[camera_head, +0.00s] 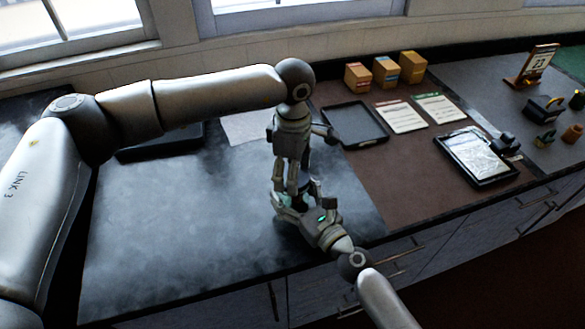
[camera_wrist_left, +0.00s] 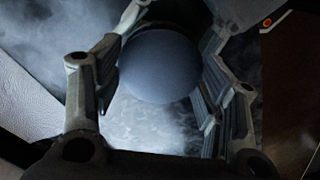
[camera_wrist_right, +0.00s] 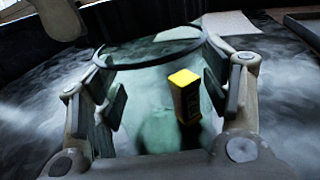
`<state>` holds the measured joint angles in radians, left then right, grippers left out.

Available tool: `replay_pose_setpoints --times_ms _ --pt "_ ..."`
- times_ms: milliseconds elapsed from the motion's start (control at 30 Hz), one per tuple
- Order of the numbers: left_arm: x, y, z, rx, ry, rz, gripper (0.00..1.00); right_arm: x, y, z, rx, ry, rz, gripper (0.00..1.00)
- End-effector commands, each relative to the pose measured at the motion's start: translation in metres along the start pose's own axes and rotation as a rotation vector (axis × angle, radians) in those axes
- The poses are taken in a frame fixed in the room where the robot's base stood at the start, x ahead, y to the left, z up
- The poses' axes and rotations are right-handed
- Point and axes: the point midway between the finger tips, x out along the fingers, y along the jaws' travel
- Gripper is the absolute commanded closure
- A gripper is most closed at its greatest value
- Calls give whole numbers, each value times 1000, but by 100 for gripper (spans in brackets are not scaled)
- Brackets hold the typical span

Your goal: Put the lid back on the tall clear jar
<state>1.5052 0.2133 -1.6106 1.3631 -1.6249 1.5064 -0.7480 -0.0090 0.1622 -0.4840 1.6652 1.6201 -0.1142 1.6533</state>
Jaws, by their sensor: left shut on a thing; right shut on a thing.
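The lid (camera_wrist_left: 160,65) is a round, dark blue-grey disc in the left wrist view. My left gripper (camera_head: 287,187) points down over the counter and is shut on the lid, one finger at each side. The tall clear jar (camera_wrist_right: 150,85) shows in the right wrist view with its round rim uppermost and open. My right gripper (camera_head: 298,200) reaches in from the front right and is shut on the jar. In the head view the grippers hide most of the jar and lid; I cannot tell the gap between them.

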Motion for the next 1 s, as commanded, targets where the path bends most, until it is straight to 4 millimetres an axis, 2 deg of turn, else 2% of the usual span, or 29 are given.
replay_pose_setpoints --times_ms 300,333,467,567,1000 --pt "7 0 0 0 0 0 49 0 0 0 -1 0 0 73" --pt "6 0 0 1 1 0 49 0 0 0 -1 0 0 97" --pt "6 0 0 52 0 0 49 0 0 0 -1 0 -1 97" --pt "6 0 0 179 0 0 49 0 0 0 -1 0 -1 97" --pt "6 1 0 979 0 3 49 0 0 0 -1 1 -1 97"
